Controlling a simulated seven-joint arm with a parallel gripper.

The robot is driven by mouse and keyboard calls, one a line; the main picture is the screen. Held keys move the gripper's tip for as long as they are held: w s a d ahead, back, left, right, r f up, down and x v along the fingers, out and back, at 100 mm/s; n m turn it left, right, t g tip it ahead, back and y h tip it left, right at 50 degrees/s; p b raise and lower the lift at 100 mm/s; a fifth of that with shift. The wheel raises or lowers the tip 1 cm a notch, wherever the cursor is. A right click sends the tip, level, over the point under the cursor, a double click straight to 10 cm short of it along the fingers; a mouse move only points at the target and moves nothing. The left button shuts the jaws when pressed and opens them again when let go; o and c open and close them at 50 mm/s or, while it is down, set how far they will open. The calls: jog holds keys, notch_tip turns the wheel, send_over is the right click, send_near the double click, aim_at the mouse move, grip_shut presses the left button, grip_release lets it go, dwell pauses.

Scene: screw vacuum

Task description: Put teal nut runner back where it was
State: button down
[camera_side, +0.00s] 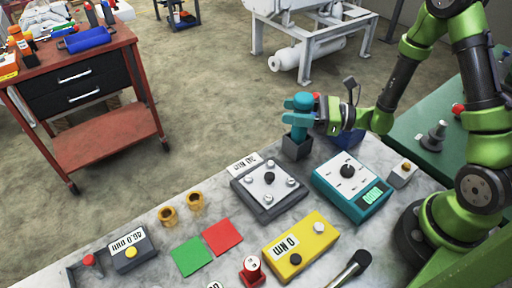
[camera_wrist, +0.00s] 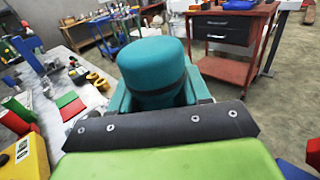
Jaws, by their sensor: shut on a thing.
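The teal nut runner (camera_side: 301,112) stands upright at the back edge of the table in the side view. Its lower end is in or just above a dark grey square holder (camera_side: 296,148); I cannot tell whether it is fully seated. My gripper (camera_side: 318,117) comes from the right and is shut around the runner's body. In the wrist view the runner's rounded teal top (camera_wrist: 152,68) fills the middle, between the teal-coloured jaws. The holder is hidden in the wrist view.
Near the holder are a grey plate with several bolts (camera_side: 269,190) and a teal controller box (camera_side: 351,185). A yellow box (camera_side: 300,246), red pad (camera_side: 222,236), green pad (camera_side: 189,256) and brass sockets (camera_side: 195,201) lie further forward. A red tool cart (camera_side: 110,135) stands away from the table.

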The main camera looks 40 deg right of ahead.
jog(key=shift+f, duration=0.3)
jog(key=c, duration=0.5)
grip_release()
jog(key=shift+r, duration=0.1)
